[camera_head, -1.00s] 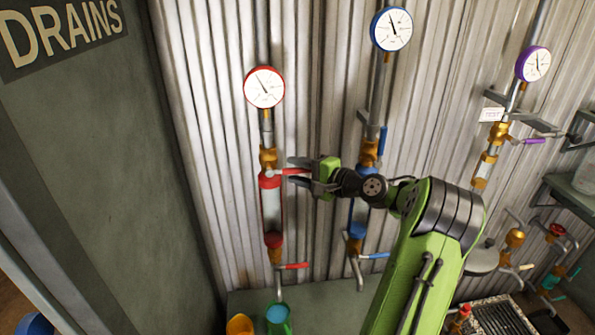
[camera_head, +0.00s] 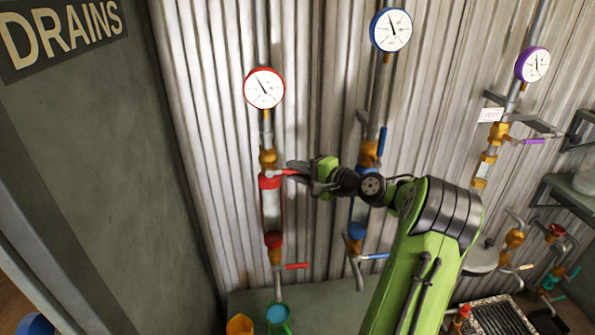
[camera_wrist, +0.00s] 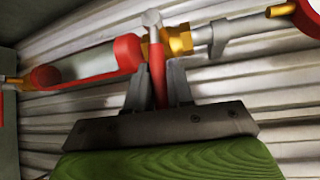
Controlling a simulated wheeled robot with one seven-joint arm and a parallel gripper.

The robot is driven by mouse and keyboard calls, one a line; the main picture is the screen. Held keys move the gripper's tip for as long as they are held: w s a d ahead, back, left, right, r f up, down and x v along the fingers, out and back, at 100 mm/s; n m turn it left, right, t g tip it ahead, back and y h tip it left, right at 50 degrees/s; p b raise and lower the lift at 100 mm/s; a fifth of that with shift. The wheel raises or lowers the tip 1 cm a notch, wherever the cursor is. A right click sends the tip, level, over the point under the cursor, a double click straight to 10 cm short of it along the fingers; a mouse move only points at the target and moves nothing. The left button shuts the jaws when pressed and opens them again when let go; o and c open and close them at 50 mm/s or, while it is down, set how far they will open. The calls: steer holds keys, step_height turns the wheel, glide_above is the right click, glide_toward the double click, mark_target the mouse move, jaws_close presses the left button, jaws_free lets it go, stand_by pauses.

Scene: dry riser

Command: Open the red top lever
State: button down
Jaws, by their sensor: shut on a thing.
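The red top lever (camera_head: 288,172) sticks out to the right from the brass valve (camera_head: 267,157) under the red-rimmed gauge (camera_head: 264,88). My gripper (camera_head: 298,170) is at the lever from the right, its fingers around it. In the wrist view the red lever (camera_wrist: 157,75) runs between the two dark fingers of my gripper (camera_wrist: 159,85), which are shut on it. Part of the lever is hidden by the fingers in the head view. Below the valve is a clear cylinder with red ends (camera_head: 271,208).
A lower red lever (camera_head: 297,266) sits under the cylinder. The blue line with its upright blue lever (camera_head: 382,141) is behind my arm. The purple lever (camera_head: 535,142) is at the right.

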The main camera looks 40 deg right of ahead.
mark_target(289, 169)
steer(key=r+g+p, duration=0.1)
steer(key=r+n+h+p, duration=0.1)
steer(key=r+n+g+p, duration=0.1)
steer(key=p, duration=0.1)
steer(key=shift+w+a+g, duration=0.15)
steer(key=shift+a+g, duration=0.1)
steer(key=shift+g, duration=0.05)
steer(key=r+n+g+h, duration=0.1)
steer(key=w+a+r+n+g+h+p, duration=0.1)
steer(key=shift+a+g+h, duration=0.15)
steer(key=shift+g+h, duration=0.15)
steer(key=a+n+g+h, duration=0.1)
steer(key=w+a+r+n+g+h, duration=0.1)
steer(key=shift+w+r+h, duration=0.1)
steer(key=shift+r+h, duration=0.15)
steer(key=shift+h, duration=0.05)
steer(key=shift+w+a+r+n+g+h, duration=0.1)
steer(key=shift+w+a+n+g+h, duration=0.2)
steer(key=shift+a+n+g+h, duration=0.25)
steer(key=shift+w+a+r+n+g+h, duration=0.1)
steer(key=shift+w+a+n+g+h, duration=0.2)
steer(key=shift+g+h, duration=0.35)
steer(key=c, duration=1.1)
jaws_free()
steer(key=shift+h, duration=0.3)
